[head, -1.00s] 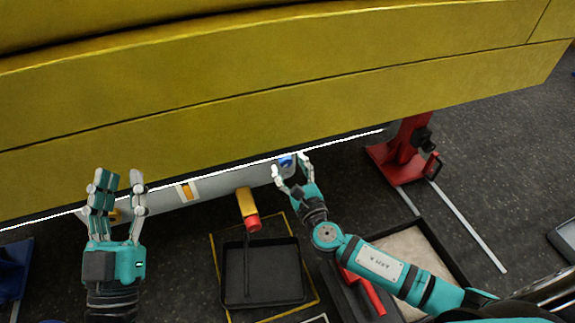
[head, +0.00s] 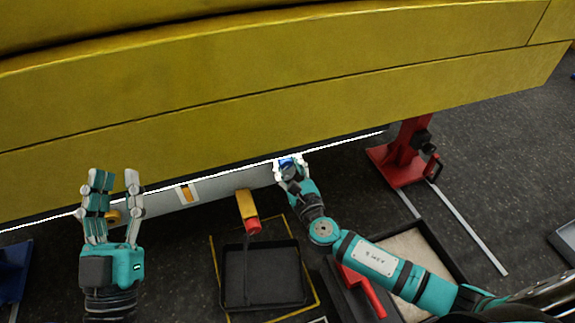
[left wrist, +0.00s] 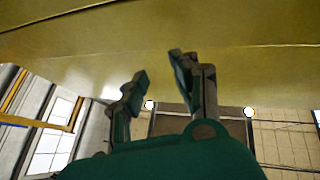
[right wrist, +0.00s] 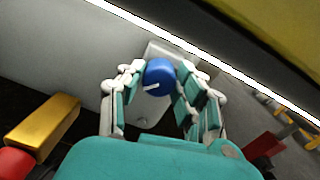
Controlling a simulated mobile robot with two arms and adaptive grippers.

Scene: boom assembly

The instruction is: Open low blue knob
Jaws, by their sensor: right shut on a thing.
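The low blue knob (right wrist: 157,76) sits on a light grey plate (right wrist: 150,112) on the grey pipe-like part. A short white mark shows on its face. My right gripper (right wrist: 160,84) has its fingers closed around the knob from both sides. In the head view the knob (head: 286,162) is a small blue spot, partly hidden by my right gripper (head: 289,168). My left gripper (head: 115,178) is open and empty, fingers pointing up, in front of the left end of the grey part. The left wrist view shows its open fingers (left wrist: 162,85) below the yellow surface.
The large yellow boom (head: 300,90) hangs above the grey part (head: 220,184). A yellow fitting with a red end (head: 247,207) juts out left of my right gripper, above a black tray (head: 262,275). A red stand (head: 402,160) is at right.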

